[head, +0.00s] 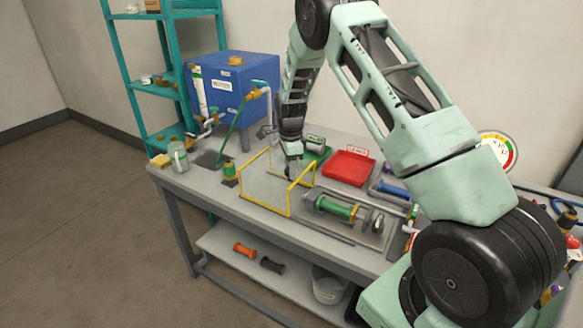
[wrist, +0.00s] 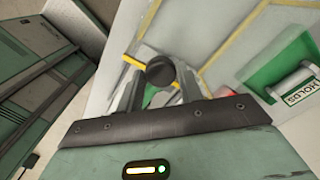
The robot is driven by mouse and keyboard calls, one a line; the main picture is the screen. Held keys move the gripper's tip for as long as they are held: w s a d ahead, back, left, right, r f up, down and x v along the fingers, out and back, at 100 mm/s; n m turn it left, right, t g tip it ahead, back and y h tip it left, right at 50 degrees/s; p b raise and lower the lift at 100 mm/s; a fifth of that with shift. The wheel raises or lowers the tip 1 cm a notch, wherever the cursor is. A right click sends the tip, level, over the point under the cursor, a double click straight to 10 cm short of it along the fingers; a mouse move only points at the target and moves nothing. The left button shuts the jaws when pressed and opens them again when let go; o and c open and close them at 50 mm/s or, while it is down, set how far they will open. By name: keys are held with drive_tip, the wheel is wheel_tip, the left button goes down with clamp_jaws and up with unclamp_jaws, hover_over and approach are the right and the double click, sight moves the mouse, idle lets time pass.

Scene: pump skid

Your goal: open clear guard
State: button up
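The clear guard is a see-through panel with a yellow frame (head: 264,204) on the bench, left of the green pump unit (head: 336,208). My gripper (head: 293,176) points down at the guard's rear right side in the head view. In the wrist view, my gripper's two grey fingers (wrist: 159,88) stand apart, with a round black knob (wrist: 159,71) between or just beyond their tips. A short yellow bar (wrist: 134,62) lies beside the knob. I cannot tell whether the fingers touch the knob. The fingertips are small and partly hidden in the head view.
A red tray (head: 349,168) and a green tray (wrist: 290,88) with a "HOLDS" label stand near my gripper. A blue tank (head: 235,85) with a green hose is at the back left. A glass jar (head: 178,156) stands at the bench's left end.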

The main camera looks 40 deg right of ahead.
drive_tip(key=o, duration=0.3)
wheel_tip(320, 180, up, 17)
drive_tip(key=b, duration=0.4)
drive_tip(key=shift+r+b, duration=0.2)
drive_tip(key=shift+b, duration=0.1)
